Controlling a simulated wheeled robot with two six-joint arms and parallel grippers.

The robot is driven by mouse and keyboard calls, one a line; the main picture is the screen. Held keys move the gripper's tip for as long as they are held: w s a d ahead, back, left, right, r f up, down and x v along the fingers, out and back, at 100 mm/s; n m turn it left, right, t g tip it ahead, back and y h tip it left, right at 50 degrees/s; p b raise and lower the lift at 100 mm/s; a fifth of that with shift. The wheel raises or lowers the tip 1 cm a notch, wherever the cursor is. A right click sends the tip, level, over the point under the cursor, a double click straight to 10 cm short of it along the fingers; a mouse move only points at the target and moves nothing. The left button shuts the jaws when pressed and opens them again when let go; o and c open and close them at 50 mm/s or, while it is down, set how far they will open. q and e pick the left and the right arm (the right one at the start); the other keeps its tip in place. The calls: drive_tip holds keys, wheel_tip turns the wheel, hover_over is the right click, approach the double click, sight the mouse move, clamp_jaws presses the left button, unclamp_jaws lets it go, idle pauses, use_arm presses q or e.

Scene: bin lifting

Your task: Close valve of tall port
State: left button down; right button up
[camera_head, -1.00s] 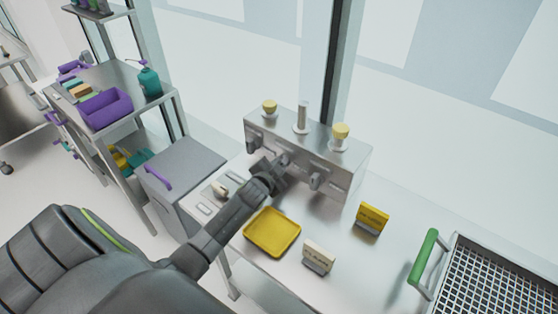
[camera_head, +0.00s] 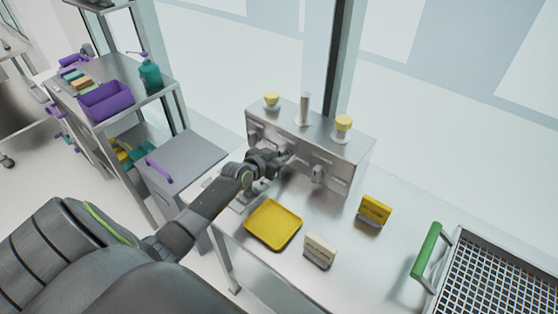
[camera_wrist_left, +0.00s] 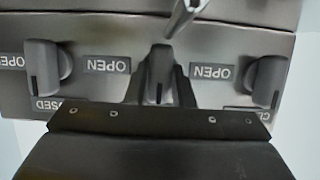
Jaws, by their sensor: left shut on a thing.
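A metal valve box (camera_head: 352,165) stands at the back of the table. A tall thin metal port (camera_head: 304,109) rises between two short yellow-capped ports, at left (camera_head: 271,100) and right (camera_head: 343,125). In the left wrist view, three grey valve knobs line the front: left (camera_wrist_left: 43,67), middle (camera_wrist_left: 159,68) and right (camera_wrist_left: 268,80). Each has an OPEN label to its left. My left gripper (camera_head: 283,159) is shut on the middle knob, below the tall port, with a finger on each side. That knob stands upright in the picture. Its CLOSED label is hidden. My right gripper is out of view.
A yellow tray (camera_head: 273,225), a white sign (camera_head: 320,250) and a yellow sign (camera_head: 374,210) are on the table. A wire basket with a green handle (camera_head: 425,250) is at right. A grey cabinet (camera_head: 190,160) and a shelf with a purple bin (camera_head: 106,102) are at left.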

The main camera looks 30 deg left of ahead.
use_arm(q)
drive_tip(key=shift+f, duration=0.1)
idle(0.4)
drive_tip(key=c, duration=1.2)
unclamp_jaws()
drive_tip(key=shift+c, duration=0.2)
drive_tip(key=shift+s, duration=0.1)
drive_tip(key=v, duration=1.7)
drive_tip(key=shift+r+b, duration=0.25)
drive_tip(key=shift+b, duration=0.15)
drive_tip(key=shift+a, duration=0.1)
